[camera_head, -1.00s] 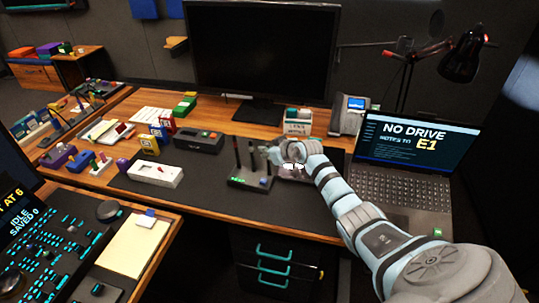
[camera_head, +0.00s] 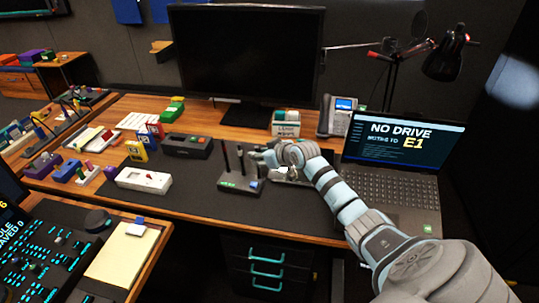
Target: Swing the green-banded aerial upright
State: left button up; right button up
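A small dark box (camera_head: 240,186) with a green light and a blue-white patch on its front stands on the black desk mat. Thin black aerials rise from it, a left one (camera_head: 226,158) and a right one (camera_head: 240,158), both looking about upright. I cannot make out a green band on either. My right gripper (camera_head: 259,157) is just right of the right aerial, near its upper part. Whether its fingers touch the aerial, or are open or shut, is too small to tell. The gripper and forearm hide the mat behind them. My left gripper is out of view.
A laptop (camera_head: 390,185) stands to the right, with a phone (camera_head: 339,115) and a small labelled box (camera_head: 286,123) behind my arm. A dark device (camera_head: 187,146) and a white device (camera_head: 144,180) lie left of the aerial box. The mat in front is clear.

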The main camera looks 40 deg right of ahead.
jog(key=v, duration=0.8)
jog(key=shift+s+r, duration=0.15)
jog(key=shift+s, duration=0.15)
